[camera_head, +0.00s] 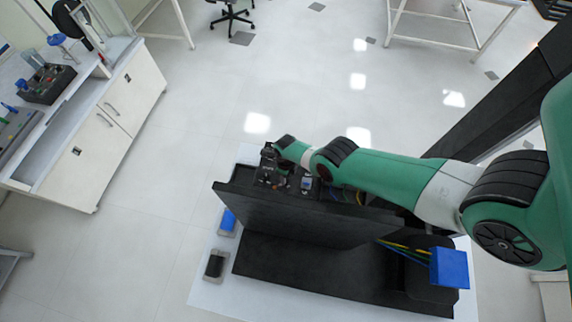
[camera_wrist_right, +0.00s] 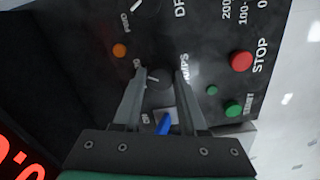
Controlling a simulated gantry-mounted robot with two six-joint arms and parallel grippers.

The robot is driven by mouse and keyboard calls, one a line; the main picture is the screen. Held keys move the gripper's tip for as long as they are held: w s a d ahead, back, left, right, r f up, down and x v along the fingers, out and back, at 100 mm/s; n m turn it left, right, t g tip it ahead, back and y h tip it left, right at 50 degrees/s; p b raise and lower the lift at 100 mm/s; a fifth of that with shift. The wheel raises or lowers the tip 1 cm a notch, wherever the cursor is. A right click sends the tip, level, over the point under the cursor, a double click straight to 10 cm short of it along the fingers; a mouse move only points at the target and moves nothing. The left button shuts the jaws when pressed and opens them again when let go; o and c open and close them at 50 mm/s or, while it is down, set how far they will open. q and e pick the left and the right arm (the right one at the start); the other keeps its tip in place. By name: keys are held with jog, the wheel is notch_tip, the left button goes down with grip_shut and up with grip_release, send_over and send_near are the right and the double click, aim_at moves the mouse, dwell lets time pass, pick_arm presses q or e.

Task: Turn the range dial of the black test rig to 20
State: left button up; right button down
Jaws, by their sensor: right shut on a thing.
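The black test rig (camera_head: 300,220) stands on a white surface in the middle of the head view, seen from above and behind. My right gripper (camera_head: 271,168) is at its far left part, small and partly hidden by my arm. In the right wrist view my right gripper (camera_wrist_right: 158,98) has its two fingers on either side of a dark round knob (camera_wrist_right: 158,88) with a pale pointer mark and is shut on it. The label "AMPS" shows beside the knob. Which number the pointer faces cannot be read. My left gripper is not in view.
The panel also carries a red STOP button (camera_wrist_right: 241,61), a green button (camera_wrist_right: 234,108), an orange lamp (camera_wrist_right: 119,50) and a blue part (camera_wrist_right: 164,124) close to the fingers. A blue box (camera_head: 449,268) with wires is at the rig's right. A cabinet bench (camera_head: 120,110) stands left.

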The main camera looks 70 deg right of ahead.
dwell(0.3)
jog(key=shift+c, duration=2.3)
grip_release()
notch_tip(320, 180, up, 12)
jog(key=p, duration=1.1)
jog(key=shift+f+p, duration=0.2)
jog(key=shift+p, duration=0.15)
jog(key=shift+a, duration=0.1)
